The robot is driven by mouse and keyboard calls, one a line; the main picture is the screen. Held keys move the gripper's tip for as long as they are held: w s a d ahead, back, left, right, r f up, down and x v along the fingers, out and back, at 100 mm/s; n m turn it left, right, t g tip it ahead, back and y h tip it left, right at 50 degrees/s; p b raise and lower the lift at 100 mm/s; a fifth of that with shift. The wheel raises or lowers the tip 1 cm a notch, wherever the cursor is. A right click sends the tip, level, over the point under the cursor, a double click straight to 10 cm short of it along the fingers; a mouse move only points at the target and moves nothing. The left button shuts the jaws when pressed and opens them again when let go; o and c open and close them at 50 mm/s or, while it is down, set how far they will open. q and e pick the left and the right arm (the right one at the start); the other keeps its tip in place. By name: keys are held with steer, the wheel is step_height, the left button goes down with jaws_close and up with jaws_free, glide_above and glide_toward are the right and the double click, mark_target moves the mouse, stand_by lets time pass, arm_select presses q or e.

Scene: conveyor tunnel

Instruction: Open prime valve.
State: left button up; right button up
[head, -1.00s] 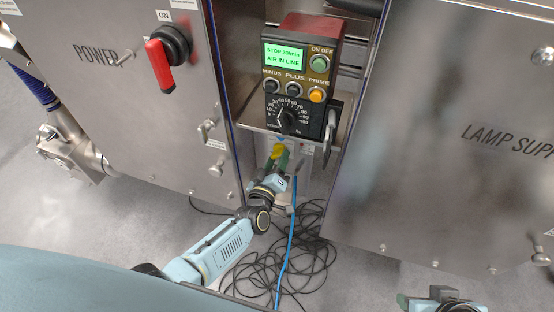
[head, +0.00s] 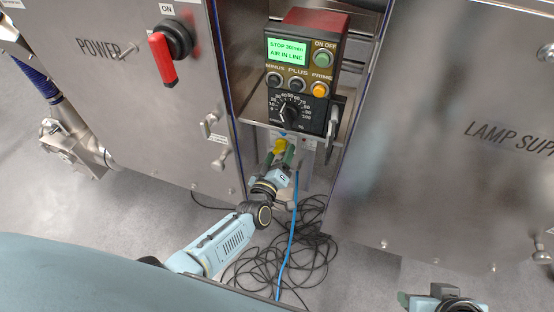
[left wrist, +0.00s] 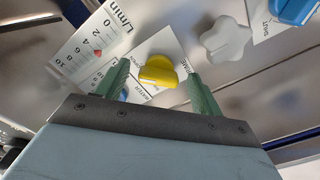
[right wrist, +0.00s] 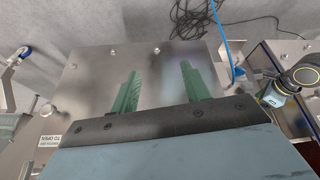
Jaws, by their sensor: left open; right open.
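The prime valve appears as a yellow knob (head: 280,146) low on the panel under the pump controller. It shows closely in the left wrist view (left wrist: 158,71), beside a white label partly reading "PRIME". My left gripper (head: 277,157) is open, its green fingers (left wrist: 158,75) on either side of the knob. I cannot tell whether either finger touches it. My right gripper (right wrist: 160,70) is open and empty, pointing at a bare metal panel. Only part of it shows at the bottom right of the head view (head: 432,300).
The controller (head: 302,70) with green screen and dial stands above the knob. A flow scale (left wrist: 90,45), a white knob (left wrist: 226,40) and a blue knob (left wrist: 292,10) are near the yellow knob. A blue cable (head: 289,240) and coiled black cables (head: 250,268) lie below.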

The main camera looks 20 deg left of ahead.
arm_select(q)
steer(key=s+p, duration=0.4)
steer(key=s, duration=0.9)
steer(key=shift+s+a, duration=0.2)
steer(key=shift+a, duration=0.05)
arm_select(e)
steer(key=d+f+g+h, duration=0.1)
steer(key=d+f, duration=0.2)
steer(key=f, duration=0.7)
steer(key=shift+s+d+g, duration=0.25)
steer(key=shift+s+g, duration=0.1)
steer(key=shift+g, duration=0.05)
